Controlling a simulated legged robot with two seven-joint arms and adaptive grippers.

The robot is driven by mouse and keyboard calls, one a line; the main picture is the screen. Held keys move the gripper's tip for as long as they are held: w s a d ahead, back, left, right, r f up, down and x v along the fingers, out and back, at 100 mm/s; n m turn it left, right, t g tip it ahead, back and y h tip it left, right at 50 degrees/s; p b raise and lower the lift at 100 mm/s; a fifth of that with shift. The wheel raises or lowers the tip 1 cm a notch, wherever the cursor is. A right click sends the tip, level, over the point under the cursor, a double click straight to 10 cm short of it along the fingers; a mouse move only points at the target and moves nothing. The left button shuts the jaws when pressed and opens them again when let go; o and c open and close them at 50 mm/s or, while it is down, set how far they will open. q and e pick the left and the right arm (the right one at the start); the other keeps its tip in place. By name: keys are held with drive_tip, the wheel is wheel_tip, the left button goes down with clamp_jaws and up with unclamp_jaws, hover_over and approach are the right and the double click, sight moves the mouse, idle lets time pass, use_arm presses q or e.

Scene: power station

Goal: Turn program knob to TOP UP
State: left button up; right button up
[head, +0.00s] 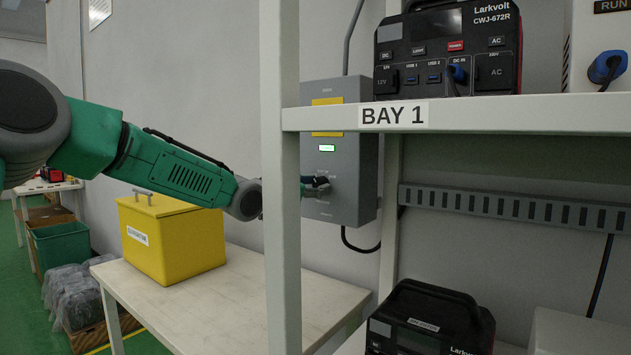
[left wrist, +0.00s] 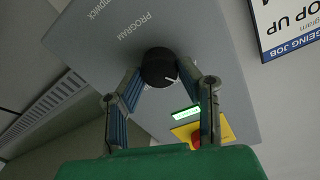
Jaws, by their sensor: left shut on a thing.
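The grey control box (head: 360,165) hangs on the wall behind the rack post. It also fills much of the left wrist view, upside down, with the word PROGRAM (left wrist: 135,25) beside the knob. The black program knob (left wrist: 158,62) has a white pointer mark aimed to the lower right in that view. My left gripper (left wrist: 160,76) is shut on the knob, one finger on each side. In the head view the left gripper (head: 313,185) reaches behind the post to the box front, and the knob there is mostly hidden. My right gripper is not in view.
The white rack post (head: 282,200) stands in front of my left wrist, with the BAY 1 shelf (head: 480,114) to the right. A yellow box (head: 170,240) sits on the table below my arm. A sign reading TOP UP (left wrist: 285,25) shows in the left wrist view.

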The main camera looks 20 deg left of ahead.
use_arm(q)
drive_tip(key=shift+f+m+p, duration=0.15)
drive_tip(key=shift+m+p, duration=0.1)
drive_tip(key=shift+m, duration=1.35)
drive_tip(key=shift+f+m+p, duration=0.15)
drive_tip(key=shift+m+p, duration=0.05)
drive_tip(key=shift+m, duration=1.4)
drive_tip(key=shift+s+f+y, duration=0.1)
drive_tip(key=shift+y, duration=0.2)
drive_tip(key=o, duration=1.1)
drive_tip(key=shift+o, duration=0.2)
drive_tip(key=shift+r, duration=0.25)
drive_tip(key=v, duration=1.2)
drive_tip(key=shift+a, duration=0.15)
